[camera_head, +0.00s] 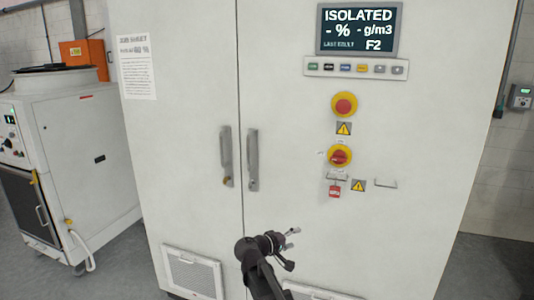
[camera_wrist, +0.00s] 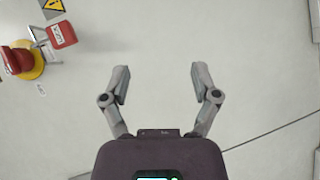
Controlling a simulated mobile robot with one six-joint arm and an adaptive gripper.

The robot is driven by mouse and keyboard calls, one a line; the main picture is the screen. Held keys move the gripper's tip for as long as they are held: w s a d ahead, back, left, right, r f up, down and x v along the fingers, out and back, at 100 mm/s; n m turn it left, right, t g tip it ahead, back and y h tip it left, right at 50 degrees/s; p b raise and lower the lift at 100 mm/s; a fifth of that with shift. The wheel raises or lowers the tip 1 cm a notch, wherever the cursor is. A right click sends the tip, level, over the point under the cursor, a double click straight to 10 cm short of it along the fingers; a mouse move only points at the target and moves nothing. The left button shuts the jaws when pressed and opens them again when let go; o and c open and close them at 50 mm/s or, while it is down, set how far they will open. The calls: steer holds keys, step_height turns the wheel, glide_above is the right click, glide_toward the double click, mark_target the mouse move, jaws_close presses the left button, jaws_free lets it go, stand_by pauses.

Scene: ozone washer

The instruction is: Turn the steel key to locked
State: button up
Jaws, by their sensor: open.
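I cannot clearly make out a steel key in either view. A tall pale cabinet (camera_head: 300,90) has two grey door handles, left (camera_head: 226,150) and right (camera_head: 252,155). A small brass-coloured spot shows at the left handle's lower end; the right handle's lower end is too small to read. A red rotary switch on a yellow disc (camera_head: 340,156) is on the right door, with a red padlock (camera_head: 335,191) hanging below it. Both also show at the wrist view's upper left, the switch (camera_wrist: 15,60) and padlock (camera_wrist: 61,35). My gripper (camera_head: 292,248) is open and empty, low before the right door; its fingers (camera_wrist: 160,72) stand apart.
A display (camera_head: 358,30) reads ISOLATED above a row of buttons (camera_head: 356,68). A red emergency button (camera_head: 344,105) is below them. Vents (camera_head: 192,272) are at the cabinet's bottom. A white machine (camera_head: 70,150) stands at left. The door surface before my gripper is clear.

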steer(key=s+d+f+m+g+y, duration=0.3)
steer(key=s+d+f+g+y, duration=0.15)
steer(key=s+d+f, duration=0.4)
steer(key=s+f+m+g+y, duration=0.1)
steer(key=s+f+g+y, duration=0.2)
steer(key=s, duration=0.4)
steer(key=s+f+m+g+y, duration=0.1)
steer(key=s+f+g+y, duration=0.15)
steer(key=s+y, duration=0.3)
step_height(320, 180, up, 12)
steer(key=p, duration=1.2)
steer(key=shift+s+r+t+h, duration=0.15)
steer(key=shift+t+h, duration=0.25)
